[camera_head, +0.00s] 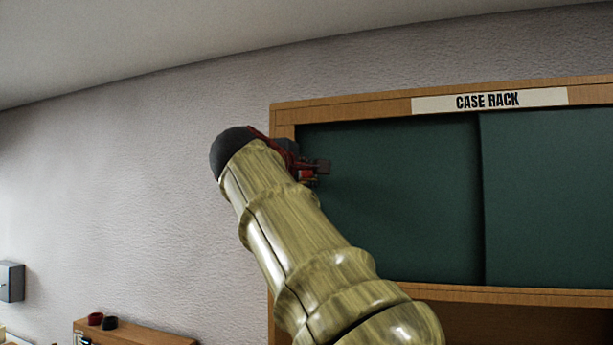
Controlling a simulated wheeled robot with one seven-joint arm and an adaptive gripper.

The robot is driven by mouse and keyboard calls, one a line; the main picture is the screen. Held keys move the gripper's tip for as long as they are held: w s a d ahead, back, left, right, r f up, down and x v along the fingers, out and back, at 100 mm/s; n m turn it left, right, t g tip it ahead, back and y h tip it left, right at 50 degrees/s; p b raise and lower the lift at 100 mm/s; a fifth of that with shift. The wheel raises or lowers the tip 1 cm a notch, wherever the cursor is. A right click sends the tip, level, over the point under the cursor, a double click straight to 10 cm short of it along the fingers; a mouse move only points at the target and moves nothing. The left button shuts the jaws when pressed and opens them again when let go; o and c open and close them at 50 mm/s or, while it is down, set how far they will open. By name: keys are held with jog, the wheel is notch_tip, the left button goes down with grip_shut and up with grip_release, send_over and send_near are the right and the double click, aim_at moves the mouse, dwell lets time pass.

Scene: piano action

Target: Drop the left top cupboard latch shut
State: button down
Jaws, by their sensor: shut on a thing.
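The wooden cupboard (360,104) labelled CASE RACK stands at the right, with two dark green door panels, the left one (400,200) and the right one (550,200). Both panels look closed. My gripper (318,171), dark with red parts, is at the upper left of the left panel, close to the frame's left post. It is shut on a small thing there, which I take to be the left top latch. The latch's shape and position are hidden by the gripper and my arm.
My thick yellowish arm covers the cupboard's lower left corner. A low wooden unit (135,334) with a red ring-like item (95,318) and a black one (110,323) is at the bottom left. A grey box (11,281) hangs on the wall. The wall between is bare.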

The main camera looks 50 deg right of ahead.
jog(key=shift+f, duration=0.15)
jog(key=c, duration=1.7)
grip_release()
jog(key=shift+a, duration=0.1)
jog(key=v, duration=1.1)
jog(key=shift+s+a, duration=0.2)
jog(key=shift+a, duration=0.15)
